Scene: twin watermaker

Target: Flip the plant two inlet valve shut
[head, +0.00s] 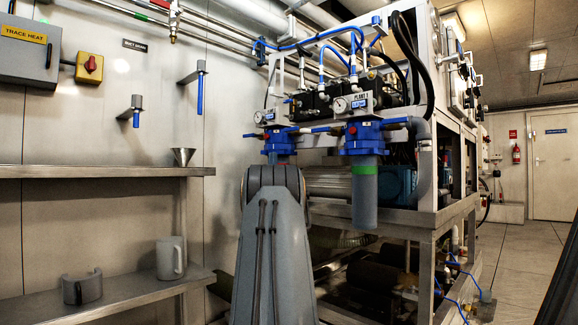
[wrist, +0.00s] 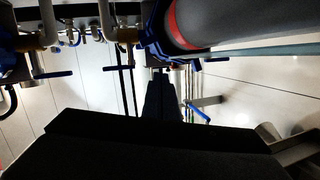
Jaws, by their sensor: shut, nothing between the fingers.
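The left filter housing (head: 278,145), with a blue head, stands on the watermaker frame; my arm hides its lower part. I cannot read which is the plant two inlet valve. The right housing (head: 363,190) has a green band and a gauge plate reading PLANT 1. In the wrist view, a dark cylinder with a red band (wrist: 172,28) is close at upper right. My gripper (wrist: 160,73) is shut and empty, its tips near blue and metal fittings; contact is unclear. The head view does not show it.
Blue levers (wrist: 123,72) on pipework hang at upper left in the wrist view. Two wall brackets hold blue handles (head: 136,118). Shelves (head: 100,171) at left carry a funnel (head: 182,156) and a mug (head: 171,257). The aisle at right (head: 520,250) is open floor.

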